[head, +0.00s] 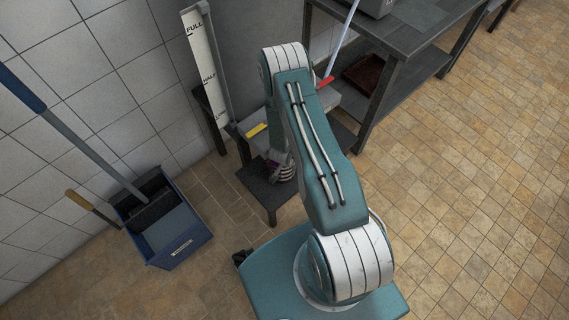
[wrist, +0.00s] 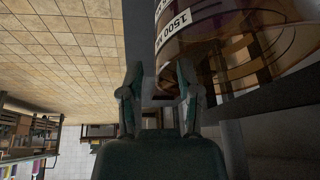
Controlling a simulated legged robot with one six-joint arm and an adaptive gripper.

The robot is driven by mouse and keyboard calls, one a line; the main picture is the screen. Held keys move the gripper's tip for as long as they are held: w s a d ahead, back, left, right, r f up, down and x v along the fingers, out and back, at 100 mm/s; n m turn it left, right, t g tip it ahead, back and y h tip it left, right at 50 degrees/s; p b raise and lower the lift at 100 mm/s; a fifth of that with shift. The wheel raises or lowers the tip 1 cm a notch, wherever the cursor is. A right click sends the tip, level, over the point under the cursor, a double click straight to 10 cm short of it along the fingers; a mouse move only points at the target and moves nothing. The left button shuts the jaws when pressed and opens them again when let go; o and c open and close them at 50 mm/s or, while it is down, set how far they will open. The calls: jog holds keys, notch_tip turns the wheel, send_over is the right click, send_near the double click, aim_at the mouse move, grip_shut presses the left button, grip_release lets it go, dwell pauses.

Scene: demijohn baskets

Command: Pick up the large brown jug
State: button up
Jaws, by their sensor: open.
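A large brown glass jug (wrist: 262,48) fills the upper right of the wrist view, cut off by the frame edge. It is see-through and has a white label reading 1500.
A low dark stand (head: 268,194) is beside the tiled wall, with a tall level gauge (head: 206,75) behind. A blue dustpan bin (head: 178,243) with handles is at left. A dark table (head: 420,35) stands at upper right. Tiled floor at right is clear.

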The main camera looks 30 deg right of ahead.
jog(key=shift+x, duration=1.1)
grip_shut()
